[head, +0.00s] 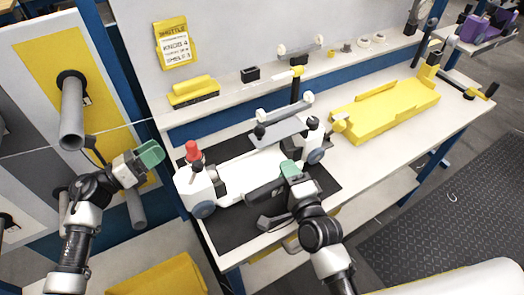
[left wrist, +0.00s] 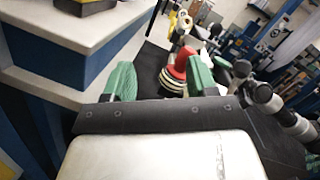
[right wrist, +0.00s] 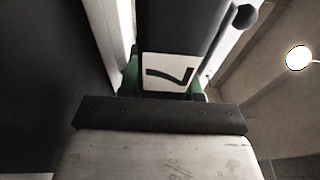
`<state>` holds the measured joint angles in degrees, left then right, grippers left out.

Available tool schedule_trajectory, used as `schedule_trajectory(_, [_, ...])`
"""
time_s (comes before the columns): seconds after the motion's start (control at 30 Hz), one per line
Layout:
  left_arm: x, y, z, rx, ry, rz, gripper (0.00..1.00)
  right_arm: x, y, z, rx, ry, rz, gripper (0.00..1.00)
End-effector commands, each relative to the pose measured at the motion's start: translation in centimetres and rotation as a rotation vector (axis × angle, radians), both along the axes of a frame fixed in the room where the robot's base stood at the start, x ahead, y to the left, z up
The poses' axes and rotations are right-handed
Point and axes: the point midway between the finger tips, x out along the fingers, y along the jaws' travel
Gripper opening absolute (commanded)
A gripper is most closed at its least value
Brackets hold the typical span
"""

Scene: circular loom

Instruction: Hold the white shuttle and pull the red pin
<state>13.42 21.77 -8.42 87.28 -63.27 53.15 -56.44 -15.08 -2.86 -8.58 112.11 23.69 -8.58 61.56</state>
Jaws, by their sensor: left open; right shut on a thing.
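The white shuttle (head: 240,176) lies on a black mat on the bench, with dark wheels at its sides. The red pin (head: 193,152) stands upright at its left end. It also shows in the left wrist view (left wrist: 178,72), beyond the fingertips and nearer the right one. My left gripper (head: 150,155) is open and empty, left of the pin and apart from it. My right gripper (head: 289,170) is shut on a dark handle part at the shuttle's near side. In the right wrist view this dark part (right wrist: 180,30) bears a white label and partly hides the green fingertips.
A yellow tray (head: 385,108) lies on the bench at the right. A yellow brush-like block (head: 193,93) and a small black box (head: 250,73) stand on the back ledge. Grey pegs (head: 72,120) stick out from the left panel near my left arm.

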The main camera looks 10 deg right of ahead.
Motion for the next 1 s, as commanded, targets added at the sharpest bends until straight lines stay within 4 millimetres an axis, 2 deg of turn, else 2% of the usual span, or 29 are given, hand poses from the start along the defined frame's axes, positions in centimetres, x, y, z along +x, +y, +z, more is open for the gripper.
schedule_trajectory(0.1, [-0.9, -2.0, 0.7, 0.168, -0.196, -0.058, 0.57, -0.1, 0.0, -0.3, -0.001, 0.007, 0.002, 0.0])
schedule_trajectory(0.3, [-2.0, -3.8, 1.0, 0.313, -0.387, -0.122, 0.57, -0.1, 0.0, -0.3, -0.001, 0.007, 0.002, 0.0])
schedule_trajectory(0.47, [-2.0, -4.7, 1.1, 0.332, -0.419, -0.132, 0.57, -0.1, 0.0, -0.3, -0.001, 0.007, 0.002, 0.0])
schedule_trajectory(0.8, [-0.5, -8.8, 1.1, 0.328, -0.417, -0.131, 0.57, -0.1, 0.0, -0.3, -0.001, 0.007, 0.002, 0.0])
schedule_trajectory(1.0, [0.2, -10.4, 1.0, 0.329, -0.415, -0.129, 0.57, -0.1, 0.0, -0.3, -0.001, 0.007, 0.002, 0.0])
